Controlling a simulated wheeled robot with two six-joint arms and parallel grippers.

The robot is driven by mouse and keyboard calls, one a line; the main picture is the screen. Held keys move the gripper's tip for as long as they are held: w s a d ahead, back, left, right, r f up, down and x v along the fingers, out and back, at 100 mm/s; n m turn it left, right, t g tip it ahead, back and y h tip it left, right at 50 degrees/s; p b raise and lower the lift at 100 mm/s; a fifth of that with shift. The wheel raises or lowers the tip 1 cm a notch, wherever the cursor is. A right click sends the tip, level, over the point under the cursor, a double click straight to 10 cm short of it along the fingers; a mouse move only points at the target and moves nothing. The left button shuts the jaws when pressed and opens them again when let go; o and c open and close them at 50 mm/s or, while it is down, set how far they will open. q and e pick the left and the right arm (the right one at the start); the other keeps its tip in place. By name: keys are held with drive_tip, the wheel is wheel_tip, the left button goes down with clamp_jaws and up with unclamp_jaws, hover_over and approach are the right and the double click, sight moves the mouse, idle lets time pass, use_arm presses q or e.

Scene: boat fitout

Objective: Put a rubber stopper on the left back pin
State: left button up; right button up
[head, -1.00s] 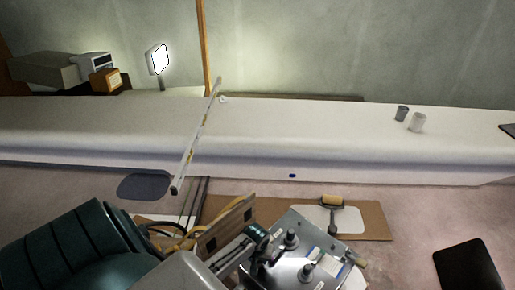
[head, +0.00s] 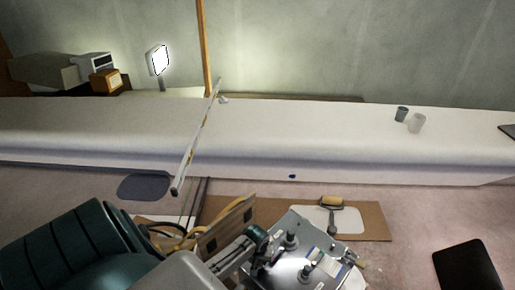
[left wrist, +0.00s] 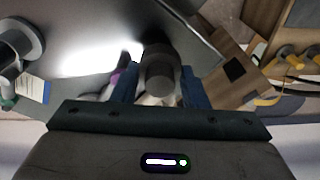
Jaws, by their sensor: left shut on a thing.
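A shiny metal plate (head: 278,265) lies at the bottom middle of the head view. Pins stand on it, one at its back (head: 291,241) and one nearer the front (head: 307,269). My left gripper (head: 256,238) is low over the plate's left back part. In the left wrist view my left gripper (left wrist: 160,86) is shut on a dark grey rubber stopper (left wrist: 158,72), held between its blue fingers. The left back pin is hidden at the gripper, so I cannot tell whether the stopper touches it. A pin with a round base (left wrist: 18,45) shows at left. My right gripper is out of view.
A wooden block (head: 226,229) and yellow cables (head: 185,237) lie close left of the plate. Behind it, a roller (head: 332,214) rests on a white sheet and brown board (head: 374,221). A black tablet-like slab (head: 466,269) lies at right. A long white ledge (head: 300,145) runs behind.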

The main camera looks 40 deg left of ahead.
use_arm(q)
drive_tip(key=shift+f, duration=0.25)
drive_tip(key=shift+f, duration=0.35)
drive_tip(key=shift+f+b, duration=0.35)
drive_tip(key=shift+f, duration=0.35)
idle(0.5)
drive_tip(key=o, duration=1.6)
drive_tip(key=shift+r, duration=0.1)
